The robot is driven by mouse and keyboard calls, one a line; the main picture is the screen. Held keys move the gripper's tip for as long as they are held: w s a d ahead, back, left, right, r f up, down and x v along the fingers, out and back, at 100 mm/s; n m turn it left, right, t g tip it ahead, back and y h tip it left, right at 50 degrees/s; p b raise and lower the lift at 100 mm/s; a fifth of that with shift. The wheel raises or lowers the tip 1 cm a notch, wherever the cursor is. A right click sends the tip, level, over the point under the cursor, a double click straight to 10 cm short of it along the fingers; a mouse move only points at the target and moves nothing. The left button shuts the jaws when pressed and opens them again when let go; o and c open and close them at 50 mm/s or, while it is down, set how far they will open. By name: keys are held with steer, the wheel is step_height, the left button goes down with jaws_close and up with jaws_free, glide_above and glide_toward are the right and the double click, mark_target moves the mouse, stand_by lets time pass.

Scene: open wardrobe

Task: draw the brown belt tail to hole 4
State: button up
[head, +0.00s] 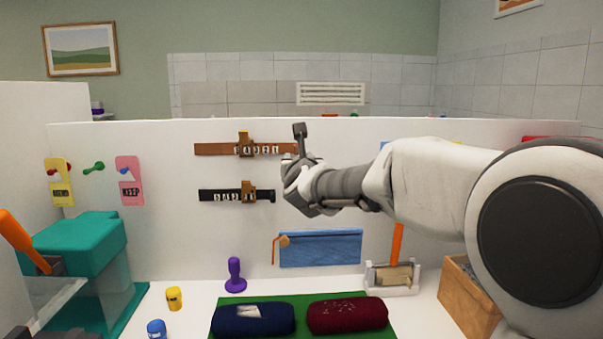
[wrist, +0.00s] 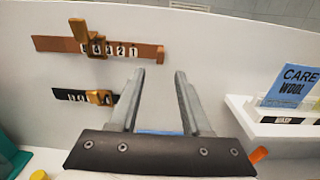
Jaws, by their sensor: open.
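The brown belt (head: 220,149) is mounted flat on the white panel, with a brass buckle (head: 244,139) and white number tags. In the wrist view the brown belt (wrist: 50,44) is at upper left; its buckle (wrist: 90,38) partly covers the tags, and the tags to its right end in 2 and 1. The tail (wrist: 152,53) ends right of the tags. My gripper (wrist: 160,72) is open and empty, with its fingers below and right of the tail, apart from it in the picture.
A black belt (head: 218,196) with its own buckle hangs below the brown one. A blue pouch (head: 320,249) is lower on the panel. A shelf (wrist: 270,122) with a blue care card (wrist: 293,86) stands at right in the wrist view. Rolled cloths (head: 345,316) lie below.

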steer(key=s+b, duration=0.1)
steer(key=s, duration=0.6)
steer(key=shift+s, duration=0.4)
